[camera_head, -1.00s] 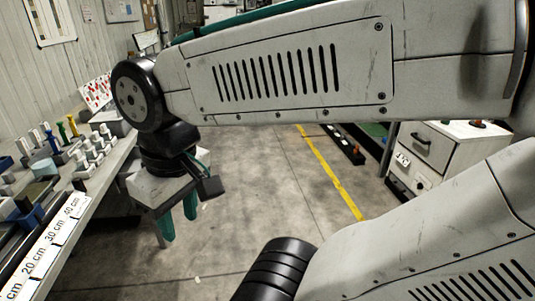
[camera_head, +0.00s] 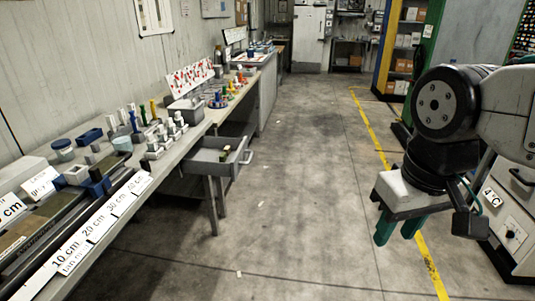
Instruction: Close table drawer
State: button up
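The table drawer (camera_head: 213,156) is a grey open-topped drawer under the long workbench (camera_head: 98,229) at the left. It is pulled out into the aisle, with its handle (camera_head: 246,156) on the right side. A small dark and yellowish item (camera_head: 225,152) lies inside it. My gripper (camera_head: 399,229) hangs at the right of the picture with its green fingers pointing down. The fingers are apart with nothing between them. It is well away from the drawer, over the aisle floor.
The bench carries a long ruler strip, several small parts and a grey bin (camera_head: 185,109). A white cabinet (camera_head: 509,215) stands at the right edge beside my arm. The concrete floor (camera_head: 290,180) between bench and yellow line (camera_head: 372,135) is clear.

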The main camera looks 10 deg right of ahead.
aim_at(203, 158)
jog(key=z, duration=0.25)
jog(key=i, duration=0.8)
jog(key=u, duration=0.05)
jog(key=k, duration=0.6)
jog(key=z, duration=0.7)
jog(key=i, duration=0.6)
jog(key=u, duration=0.7)
jog(key=i, duration=1.15)
jog(key=u, duration=0.65)
